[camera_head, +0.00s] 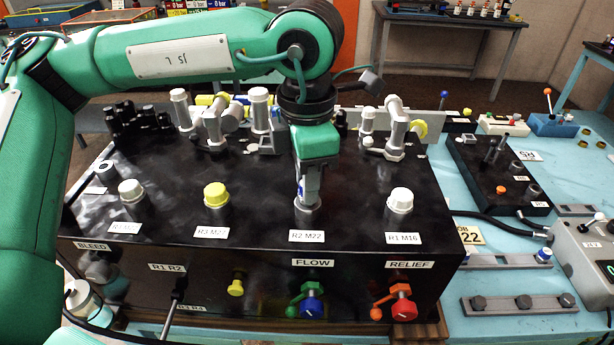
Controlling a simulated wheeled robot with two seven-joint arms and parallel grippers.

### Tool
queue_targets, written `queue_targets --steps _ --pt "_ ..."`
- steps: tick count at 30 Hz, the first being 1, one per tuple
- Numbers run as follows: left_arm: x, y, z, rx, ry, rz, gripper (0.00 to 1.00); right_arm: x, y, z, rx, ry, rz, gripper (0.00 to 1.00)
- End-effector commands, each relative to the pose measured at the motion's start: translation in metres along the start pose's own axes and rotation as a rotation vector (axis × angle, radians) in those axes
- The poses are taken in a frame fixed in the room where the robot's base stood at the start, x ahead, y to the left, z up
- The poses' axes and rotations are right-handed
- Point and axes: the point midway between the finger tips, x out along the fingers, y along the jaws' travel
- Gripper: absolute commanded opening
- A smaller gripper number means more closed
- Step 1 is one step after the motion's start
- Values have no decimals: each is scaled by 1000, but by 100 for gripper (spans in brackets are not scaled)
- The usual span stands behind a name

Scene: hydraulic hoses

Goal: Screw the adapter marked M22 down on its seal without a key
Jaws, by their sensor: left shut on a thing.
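My left gripper (308,192) comes down from above at the port labelled R2 M22 (306,236) on the black manifold block (270,180). Its fingers are shut on the grey M22 adapter (307,207), which is mostly hidden between them. The adapter looks upright at the port. The seal is hidden, and I cannot tell whether the adapter touches it. My right gripper is not in view.
Capped ports stand either side: a yellow cap (215,196) at R3 and white caps at R1 (401,200) and far left (131,191). Grey fittings (395,130) stand behind. FLOW (311,306) and RELIEF (403,308) knobs stick out in front. The blue bench (500,250) lies right.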

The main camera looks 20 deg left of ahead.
Motion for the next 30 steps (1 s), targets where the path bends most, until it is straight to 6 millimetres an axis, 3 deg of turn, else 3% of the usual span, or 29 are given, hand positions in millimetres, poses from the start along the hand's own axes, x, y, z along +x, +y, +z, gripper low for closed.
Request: queue_targets --steps 19,30 --pt "3 1 0 422 -1 -2 0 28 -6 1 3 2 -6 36" --pt "1 1 0 467 1 -1 0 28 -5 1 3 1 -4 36"
